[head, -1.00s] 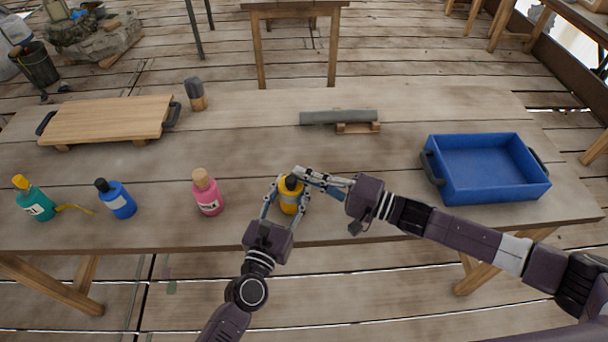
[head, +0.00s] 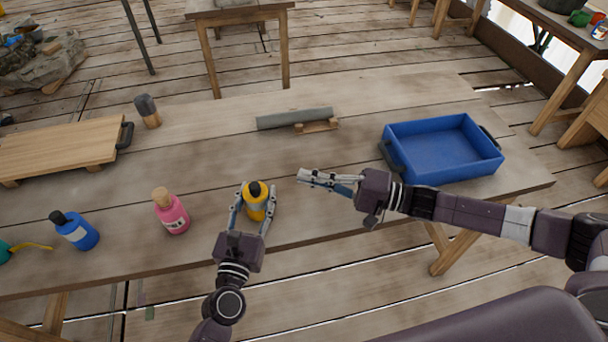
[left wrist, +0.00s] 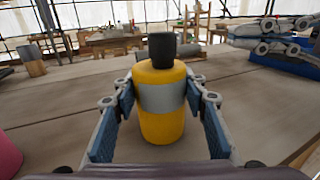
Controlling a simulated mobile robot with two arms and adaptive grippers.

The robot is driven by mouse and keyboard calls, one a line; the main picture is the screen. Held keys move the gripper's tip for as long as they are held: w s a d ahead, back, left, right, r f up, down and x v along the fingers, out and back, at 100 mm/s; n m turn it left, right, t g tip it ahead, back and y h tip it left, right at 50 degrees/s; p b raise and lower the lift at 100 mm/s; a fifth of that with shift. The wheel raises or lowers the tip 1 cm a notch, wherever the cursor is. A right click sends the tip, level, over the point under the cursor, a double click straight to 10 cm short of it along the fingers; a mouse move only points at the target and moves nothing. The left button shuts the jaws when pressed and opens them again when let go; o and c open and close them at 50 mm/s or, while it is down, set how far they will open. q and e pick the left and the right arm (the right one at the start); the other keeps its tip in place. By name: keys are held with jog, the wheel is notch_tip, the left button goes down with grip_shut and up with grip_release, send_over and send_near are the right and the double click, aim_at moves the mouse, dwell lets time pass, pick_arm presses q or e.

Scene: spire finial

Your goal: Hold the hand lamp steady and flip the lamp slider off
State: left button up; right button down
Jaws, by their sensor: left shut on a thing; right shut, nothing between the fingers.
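The hand lamp appears to be the yellow cylinder (head: 256,205) with a black top and grey band, upright on the table near its front edge. It also shows in the left wrist view (left wrist: 161,120). My left gripper (head: 253,194) is shut on it, one finger on each side. My right gripper (head: 302,176) is shut and empty, to the right of the lamp and apart from it. It also shows at upper right in the left wrist view (left wrist: 272,34). I cannot make out the lamp slider or its position.
A pink bottle (head: 174,219) and a blue bottle (head: 78,232) stand left of the lamp. A blue tray (head: 392,160) is at right. A grey bar on a wooden rest (head: 295,118), a wooden board (head: 62,148) and a brush-like block (head: 148,111) lie farther back. The table's middle is clear.

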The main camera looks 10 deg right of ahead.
pick_arm(q)
jog(key=o, duration=1.3)
